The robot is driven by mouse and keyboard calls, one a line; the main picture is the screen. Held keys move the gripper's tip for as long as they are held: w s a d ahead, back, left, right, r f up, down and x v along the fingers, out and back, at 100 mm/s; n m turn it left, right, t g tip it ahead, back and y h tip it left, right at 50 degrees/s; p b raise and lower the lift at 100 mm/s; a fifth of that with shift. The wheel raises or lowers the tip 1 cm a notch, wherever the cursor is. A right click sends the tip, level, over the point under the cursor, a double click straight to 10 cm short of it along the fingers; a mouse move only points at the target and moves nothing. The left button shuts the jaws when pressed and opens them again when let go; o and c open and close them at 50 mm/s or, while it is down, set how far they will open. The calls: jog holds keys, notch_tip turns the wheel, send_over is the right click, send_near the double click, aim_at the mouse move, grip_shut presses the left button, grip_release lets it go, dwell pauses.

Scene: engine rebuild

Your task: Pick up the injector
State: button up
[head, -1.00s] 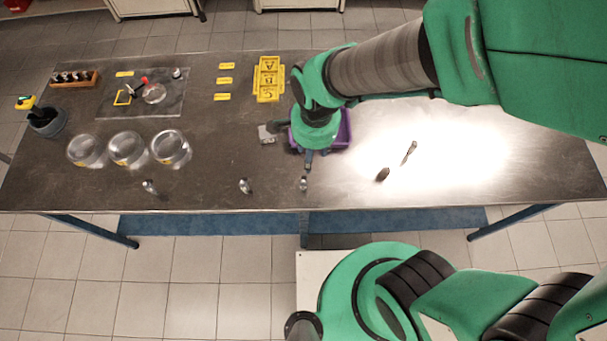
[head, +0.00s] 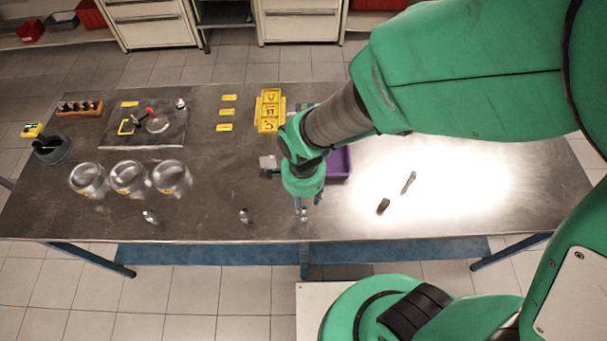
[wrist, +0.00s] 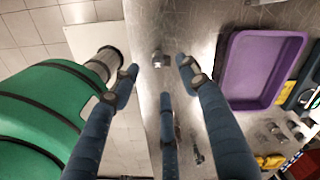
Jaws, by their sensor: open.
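A small silver piece (head: 304,215), likely the injector though too small to be sure, lies near the table's front edge. Two similar silver pieces (head: 244,216) (head: 150,216) lie in a row to its left. My gripper (head: 308,203) is open and empty, just above the right-hand piece in the head view. In the wrist view, my spread fingers (wrist: 157,72) show on both sides of a small silver piece (wrist: 158,60), with a third finger below. The gap between fingertips and piece is hard to judge.
A purple tray (head: 341,163) stands behind my gripper. A dark piece (head: 383,206) and a thin metal part (head: 408,182) lie to the right. The table's front edge (head: 220,240) is close.

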aim_at(304, 211)
jog(key=shift+f+b, duration=0.35)
jog(key=shift+f, duration=2.6)
jog(key=shift+f, duration=0.15)
jog(key=shift+f+b, duration=0.5)
jog(key=shift+f, duration=1.95)
grip_shut()
